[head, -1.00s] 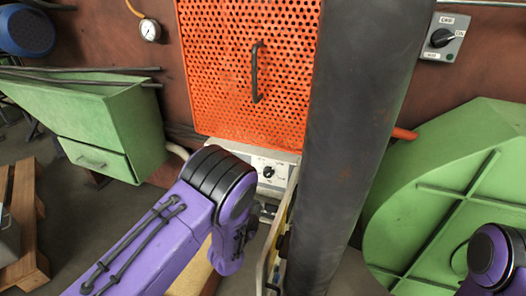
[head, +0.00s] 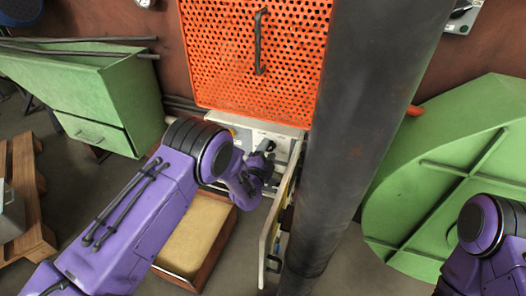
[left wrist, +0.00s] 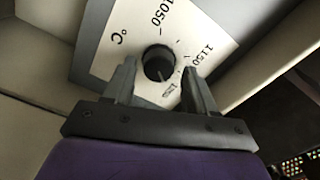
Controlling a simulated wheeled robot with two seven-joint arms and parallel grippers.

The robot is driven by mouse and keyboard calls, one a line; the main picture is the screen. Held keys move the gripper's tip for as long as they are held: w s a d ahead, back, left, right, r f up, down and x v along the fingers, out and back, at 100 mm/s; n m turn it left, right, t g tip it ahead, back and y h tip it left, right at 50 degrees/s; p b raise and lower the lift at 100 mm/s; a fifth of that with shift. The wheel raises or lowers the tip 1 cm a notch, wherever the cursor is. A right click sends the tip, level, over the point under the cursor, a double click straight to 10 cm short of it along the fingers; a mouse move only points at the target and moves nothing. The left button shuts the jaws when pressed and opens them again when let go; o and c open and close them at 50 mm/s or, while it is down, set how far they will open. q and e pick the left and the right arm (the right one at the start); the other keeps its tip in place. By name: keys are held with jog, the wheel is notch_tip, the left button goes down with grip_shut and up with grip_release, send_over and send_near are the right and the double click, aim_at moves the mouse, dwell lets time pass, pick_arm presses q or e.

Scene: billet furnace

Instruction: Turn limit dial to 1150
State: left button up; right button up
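The limit dial is a black round knob (left wrist: 158,62) on a white scale plate (left wrist: 190,35) in the left wrist view. The plate reads 1050, 1150 and °C; a further label is partly hidden by the fingers. A pale mark shows on the knob, but its exact reading is unclear. My left gripper (left wrist: 160,78) is open, with one finger on each side of the knob and visible gaps; contact is not apparent. In the head view, my left gripper (head: 266,166) is at the pale control box (head: 286,139) and covers part of its front. My right gripper is out of view.
An orange perforated panel (head: 245,65) is above the box. A thin open cover (head: 268,232) and a thick dark column (head: 350,130) stand close on its right. A tan-topped crate (head: 197,240) lies below; green housing (head: 440,170) is at right.

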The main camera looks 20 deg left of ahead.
pick_arm(q)
jog(key=shift+a, duration=0.25)
jog(key=c, duration=0.7)
jog(key=shift+c, duration=0.2)
jog(key=shift+n, duration=0.3)
jog(key=n, duration=0.3)
jog(key=shift+a+b, duration=0.3)
jog(key=shift+b, duration=0.05)
jog(key=shift+n, duration=0.7)
jog(key=shift+w+r, duration=0.1)
jog(key=shift+r, duration=0.1)
jog(key=o, duration=1)
jog(key=shift+f, duration=0.1)
jog(key=shift+o, duration=0.2)
jog(key=s, duration=1)
jog(key=shift+s+a+f, duration=0.25)
jog(key=shift+s, duration=0.05)
